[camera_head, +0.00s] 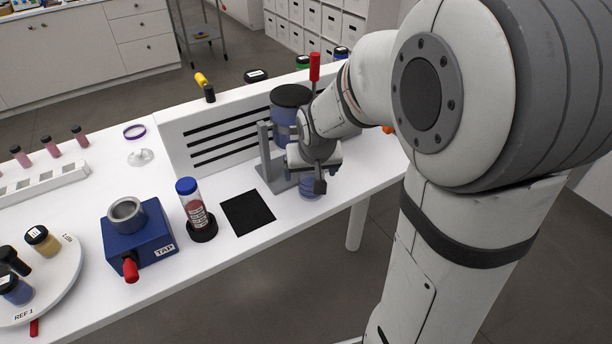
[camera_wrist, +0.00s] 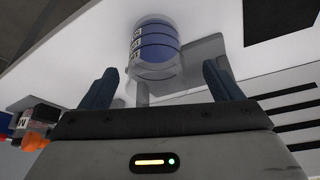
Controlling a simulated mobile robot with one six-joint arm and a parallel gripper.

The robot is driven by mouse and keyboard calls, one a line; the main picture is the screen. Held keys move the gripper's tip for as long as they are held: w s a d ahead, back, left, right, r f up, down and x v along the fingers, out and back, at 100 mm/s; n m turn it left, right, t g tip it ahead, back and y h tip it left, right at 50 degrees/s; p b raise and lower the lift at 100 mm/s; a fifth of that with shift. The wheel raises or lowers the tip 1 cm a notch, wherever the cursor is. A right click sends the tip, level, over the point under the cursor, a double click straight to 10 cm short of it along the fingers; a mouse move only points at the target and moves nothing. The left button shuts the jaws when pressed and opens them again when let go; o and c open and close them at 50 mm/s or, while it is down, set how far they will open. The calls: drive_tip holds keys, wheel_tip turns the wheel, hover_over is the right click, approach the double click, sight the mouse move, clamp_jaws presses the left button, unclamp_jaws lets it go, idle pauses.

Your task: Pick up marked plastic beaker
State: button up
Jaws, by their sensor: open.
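In the head view the beaker (camera_head: 309,190) shows only in part, below my gripper (camera_head: 307,172), near the table's front edge. My gripper is open and empty; in the wrist view its two dark blue fingers (camera_wrist: 161,85) are spread apart, and no contact with the beaker shows.
A grey stand (camera_head: 266,155) and a large blue jar with a dark lid (camera_head: 289,100) are close to my gripper. A slotted white panel (camera_head: 218,132) stands behind. Left are a black mat (camera_head: 248,213), a blue-capped tube (camera_head: 194,212) and a blue TAP box (camera_head: 147,237).

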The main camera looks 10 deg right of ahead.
drive_tip(key=x, duration=0.4)
drive_tip(key=shift+d+f, duration=0.15)
drive_tip(key=shift+d, duration=0.1)
drive_tip(key=c, duration=1.2)
drive_tip(key=shift+s, duration=0.1)
